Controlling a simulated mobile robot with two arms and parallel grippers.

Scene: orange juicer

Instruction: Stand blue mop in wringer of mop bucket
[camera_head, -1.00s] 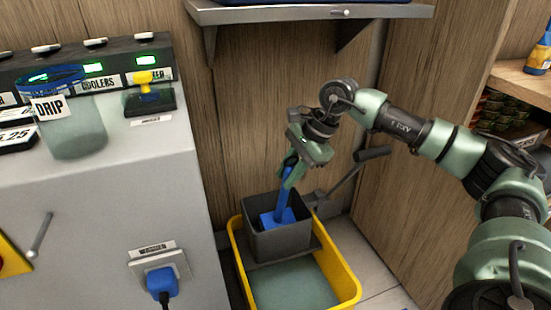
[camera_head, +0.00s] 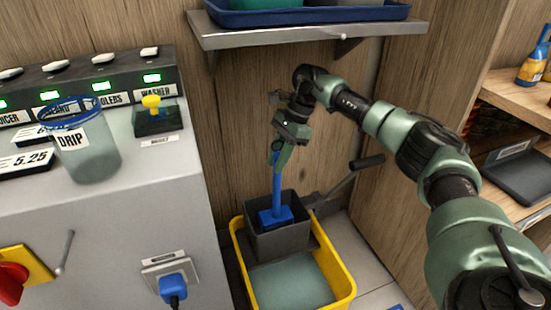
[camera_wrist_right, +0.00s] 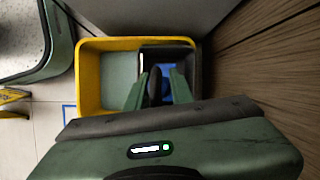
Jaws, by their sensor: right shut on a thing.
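The blue mop (camera_head: 277,195) stands nearly upright, its blue head inside the dark grey wringer (camera_head: 283,243). The wringer sits at the back of the yellow mop bucket (camera_head: 344,285) on the floor. My right gripper (camera_head: 279,157) is shut on the upper part of the mop's handle, above the wringer. In the right wrist view the gripper (camera_wrist_right: 158,84) points down over the wringer, with the blue mop head (camera_wrist_right: 167,70) partly hidden between and behind the fingers. Whether the head touches the wringer's bottom is hidden. My left gripper is not in view.
A grey counter (camera_head: 185,215) with a jar (camera_head: 88,150) and switches stands left of the bucket. A wall shelf (camera_head: 290,36) is above my right gripper. The wringer's lever (camera_head: 345,180) sticks out to the right, and wooden shelving stands farther right.

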